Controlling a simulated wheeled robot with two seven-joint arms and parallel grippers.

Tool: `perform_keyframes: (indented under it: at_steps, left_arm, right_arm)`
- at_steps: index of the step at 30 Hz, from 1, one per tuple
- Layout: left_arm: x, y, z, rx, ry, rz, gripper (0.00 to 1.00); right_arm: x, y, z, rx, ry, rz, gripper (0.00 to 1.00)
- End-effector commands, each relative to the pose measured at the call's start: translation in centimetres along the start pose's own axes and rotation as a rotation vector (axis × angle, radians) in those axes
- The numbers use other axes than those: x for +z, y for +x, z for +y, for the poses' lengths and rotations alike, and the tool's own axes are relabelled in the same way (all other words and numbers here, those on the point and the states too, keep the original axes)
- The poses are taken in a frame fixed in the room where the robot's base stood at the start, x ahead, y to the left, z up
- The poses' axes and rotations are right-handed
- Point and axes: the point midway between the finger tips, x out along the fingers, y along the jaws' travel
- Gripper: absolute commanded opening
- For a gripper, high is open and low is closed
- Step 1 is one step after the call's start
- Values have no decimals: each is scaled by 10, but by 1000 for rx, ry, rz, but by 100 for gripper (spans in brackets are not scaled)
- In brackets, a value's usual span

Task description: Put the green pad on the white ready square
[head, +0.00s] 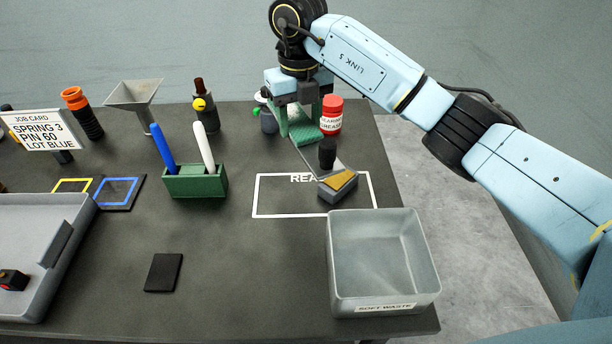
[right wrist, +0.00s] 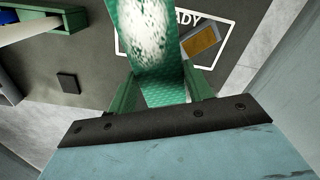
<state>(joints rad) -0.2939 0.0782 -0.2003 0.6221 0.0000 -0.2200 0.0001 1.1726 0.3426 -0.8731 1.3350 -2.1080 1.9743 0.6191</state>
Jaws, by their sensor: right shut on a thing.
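My right gripper (head: 298,112) is shut on the green pad (head: 304,134) and holds it above the far side of the white ready square. In the right wrist view the green pad (right wrist: 150,35) has a whitish fuzzy patch and sits between the green fingers. The white ready square (head: 255,195) is a white outline on the dark table, with its lettering partly covered. My left gripper is not in view.
A grey soft waste bin (head: 383,220) stands just in front of the square. A red-capped jar (head: 332,115) is behind it. A green holder (head: 195,184) with two pens is left. A dark flat plate (head: 163,272) lies nearer. The square's left half is clear.

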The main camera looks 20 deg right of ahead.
Motion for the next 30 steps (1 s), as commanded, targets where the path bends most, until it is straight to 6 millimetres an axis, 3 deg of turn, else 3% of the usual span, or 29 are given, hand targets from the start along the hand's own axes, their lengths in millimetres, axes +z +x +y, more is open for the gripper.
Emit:
perform_keyframes:
  at_steps: [4, 15, 25, 30]
  left_arm:
    - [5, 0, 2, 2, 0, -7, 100]
    - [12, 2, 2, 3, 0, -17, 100]
    - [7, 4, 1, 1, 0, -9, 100]
    - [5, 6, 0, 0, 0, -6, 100]
  right_arm:
    - [-1, 26, 1, 1, 18, 7, 20]
    - [-1, 120, 1, 2, 16, 6, 20]
    - [0, 150, 1, 2, 15, 3, 20]
    - [-1, 175, 1, 2, 15, 4, 20]
